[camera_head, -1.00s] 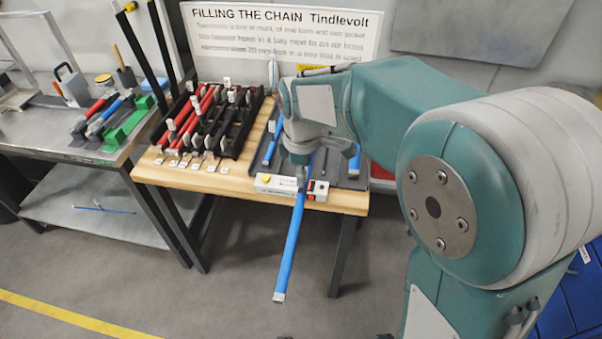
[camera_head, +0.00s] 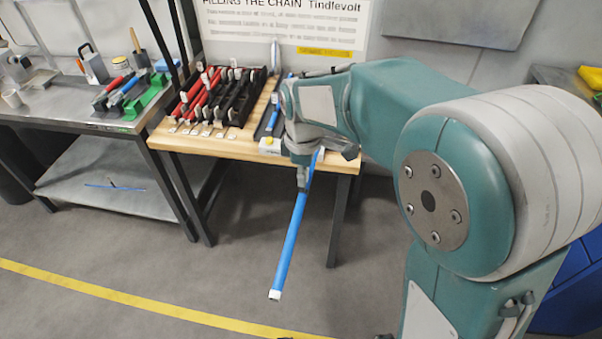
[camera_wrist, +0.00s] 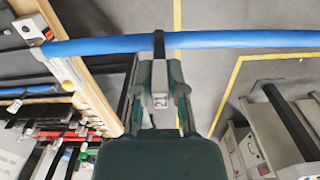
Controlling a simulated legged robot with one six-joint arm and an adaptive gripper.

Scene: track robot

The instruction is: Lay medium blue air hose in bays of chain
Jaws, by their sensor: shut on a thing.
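My gripper (camera_head: 302,180) is shut on a medium blue hose (camera_head: 290,245) in front of the wooden table. The hose slants down toward a pale end cap above the floor. In the wrist view my gripper (camera_wrist: 158,50) is closed around the hose (camera_wrist: 240,40), which runs across the top, its left part over the table edge. The black chain (camera_head: 235,98) lies on the table with red and black hoses in its bays and white tags along its front. Another blue hose (camera_head: 273,118) lies right of the chain, partly hidden by my arm.
The wooden table (camera_head: 205,146) has a white block with a yellow button (camera_head: 270,145) at its front edge. A metal bench (camera_head: 60,108) stands at left with tools, and a thin blue item (camera_head: 115,187) on its lower shelf. Floor in front is clear.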

